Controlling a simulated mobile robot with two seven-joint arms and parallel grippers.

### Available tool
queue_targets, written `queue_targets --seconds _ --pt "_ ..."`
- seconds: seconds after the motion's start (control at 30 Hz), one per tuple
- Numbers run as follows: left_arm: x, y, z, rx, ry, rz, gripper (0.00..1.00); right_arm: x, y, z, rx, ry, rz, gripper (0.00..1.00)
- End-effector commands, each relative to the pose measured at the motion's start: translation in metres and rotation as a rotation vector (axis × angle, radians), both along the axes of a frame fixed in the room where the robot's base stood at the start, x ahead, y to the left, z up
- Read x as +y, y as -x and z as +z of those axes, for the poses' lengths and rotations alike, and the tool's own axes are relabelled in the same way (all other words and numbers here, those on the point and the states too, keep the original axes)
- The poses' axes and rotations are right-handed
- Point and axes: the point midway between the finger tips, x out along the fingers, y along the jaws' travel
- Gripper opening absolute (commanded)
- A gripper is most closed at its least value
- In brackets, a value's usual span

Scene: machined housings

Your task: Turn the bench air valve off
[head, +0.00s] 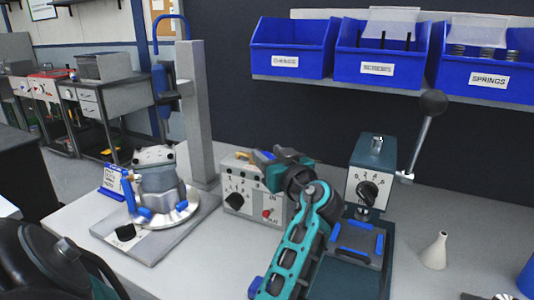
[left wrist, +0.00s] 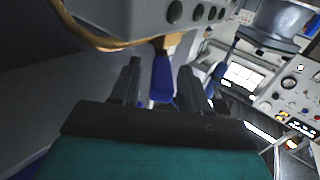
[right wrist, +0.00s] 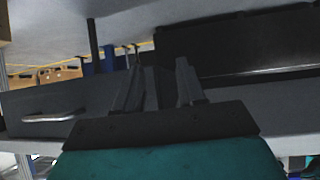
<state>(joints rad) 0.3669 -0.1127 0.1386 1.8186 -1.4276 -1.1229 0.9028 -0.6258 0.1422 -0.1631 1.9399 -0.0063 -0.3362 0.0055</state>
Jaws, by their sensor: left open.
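The bench air valve shows in the left wrist view as a brass-coloured fitting (left wrist: 166,44) with a blue lever (left wrist: 161,82). My left gripper (left wrist: 160,68) is open, with the blue lever between its two fingers in that view. I cannot tell whether the fingers touch it. My right gripper (right wrist: 161,62) shows only in the right wrist view, apparently open and empty, near a grey drawer front (right wrist: 50,108).
The grey control box (head: 238,196) with knobs stands close to my left gripper. A press-like device (head: 372,165) with a lever is to the right. A round fixture (head: 160,190) stands left. Blue bins (head: 290,48) hang above. A white funnel (head: 435,252) stands on the bench.

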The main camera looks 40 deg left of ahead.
Motion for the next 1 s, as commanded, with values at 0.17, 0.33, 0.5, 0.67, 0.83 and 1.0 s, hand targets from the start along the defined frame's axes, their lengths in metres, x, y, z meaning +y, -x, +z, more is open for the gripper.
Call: queue_targets --seconds 0.17,0.33,0.5,0.67,0.83,1.0 --pt "-0.0007 0.0002 -0.0001 0.0 0.0 0.0 0.46 0.0001 0.0 0.0004 0.0 0.0 0.0 0.39" --pt "-0.0006 0.0002 -0.0001 0.0 0.0 0.0 0.46 0.0001 -0.0001 0.0003 0.0 0.0 0.0 0.39" --pt "-0.0005 0.0002 -0.0001 0.0 0.0 0.0 0.31 0.0001 -0.0001 0.0004 -0.001 0.0 0.0 0.39" --pt "-0.0005 0.0002 -0.0001 0.0 0.0 0.0 0.16 0.0001 -0.0002 0.0005 -0.001 0.0 0.0 0.39" --pt "-0.0004 0.0001 0.0 0.0 0.0 0.0 0.0 0.0 -0.0003 0.0006 -0.001 0.0 0.0 0.39" --pt "-0.0004 0.0001 0.0001 -0.001 0.0 0.0 0.0 -0.0001 -0.0003 0.0006 -0.001 0.0 0.0 0.39"
